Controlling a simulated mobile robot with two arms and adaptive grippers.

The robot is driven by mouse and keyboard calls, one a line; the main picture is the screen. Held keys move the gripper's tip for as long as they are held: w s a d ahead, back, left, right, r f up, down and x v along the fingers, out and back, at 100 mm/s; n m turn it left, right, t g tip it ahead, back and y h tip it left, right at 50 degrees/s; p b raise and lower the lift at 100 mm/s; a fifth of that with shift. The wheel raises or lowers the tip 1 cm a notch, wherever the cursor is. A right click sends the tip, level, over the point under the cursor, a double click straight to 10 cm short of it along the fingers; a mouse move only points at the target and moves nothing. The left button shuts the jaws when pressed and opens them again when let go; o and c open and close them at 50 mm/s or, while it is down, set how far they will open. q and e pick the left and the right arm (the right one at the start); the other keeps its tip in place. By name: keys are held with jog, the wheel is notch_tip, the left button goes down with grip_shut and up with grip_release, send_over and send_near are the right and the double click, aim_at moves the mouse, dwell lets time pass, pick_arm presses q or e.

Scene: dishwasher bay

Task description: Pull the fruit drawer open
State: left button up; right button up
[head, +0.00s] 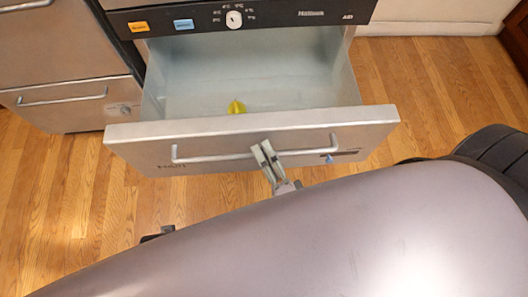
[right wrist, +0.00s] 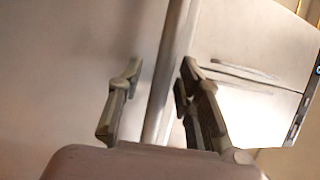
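The fruit drawer (head: 250,130) is pulled well out below a black control panel in the head view. Its inside is pale, and a small yellow fruit (head: 236,107) lies on its floor. A silver bar handle (head: 215,157) runs across its front. My right gripper (head: 264,154) is at the middle of this handle. In the right wrist view, the bar (right wrist: 168,75) passes between the fingers of my right gripper (right wrist: 162,72). The fingers stand apart, with a gap visible on the left of the bar; contact on the right is unclear. I cannot make out my left gripper.
The control panel (head: 240,15) has a white dial and orange and blue labels. A closed drawer unit (head: 65,95) with a bar handle stands at the left. Wooden floor (head: 440,90) is free at the right. My large grey arm link covers the lower right.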

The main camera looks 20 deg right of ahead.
jog(key=v, duration=1.2)
jog(key=shift+f, duration=0.1)
dwell(0.4)
